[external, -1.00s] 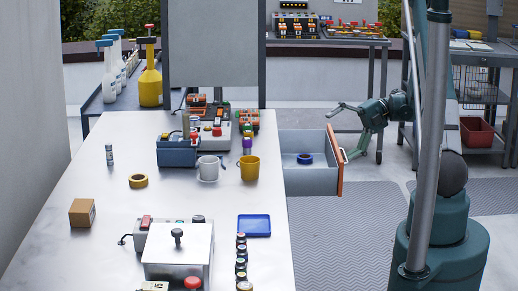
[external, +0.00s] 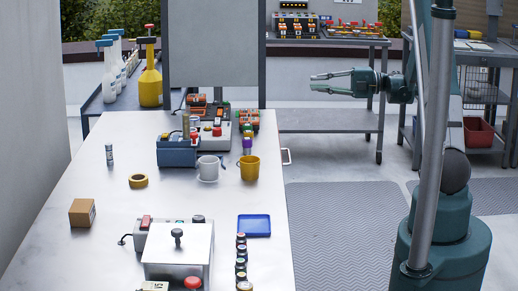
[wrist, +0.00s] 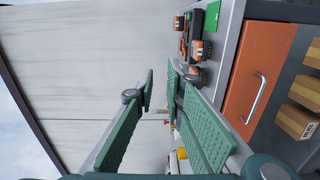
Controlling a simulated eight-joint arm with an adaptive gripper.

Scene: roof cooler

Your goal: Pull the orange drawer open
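The orange drawer (wrist: 259,78) shows in the wrist view on the right, its front flush with the cabinet and a silver bar handle (wrist: 258,98) across it. In the external view only the handle (external: 286,156) sticks out past the table's right edge; the orange front is hidden. My gripper (external: 314,82) is in the air, above and to the right of the handle, pointing left, apart from it. In the wrist view my gripper (wrist: 161,82) has its fingers apart with nothing between them.
The white table (external: 115,220) holds a yellow mug (external: 250,168), a white mug (external: 208,167), a blue bin (external: 177,154) and a blue tray (external: 254,225). Cardboard boxes (wrist: 297,122) sit beside the drawer.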

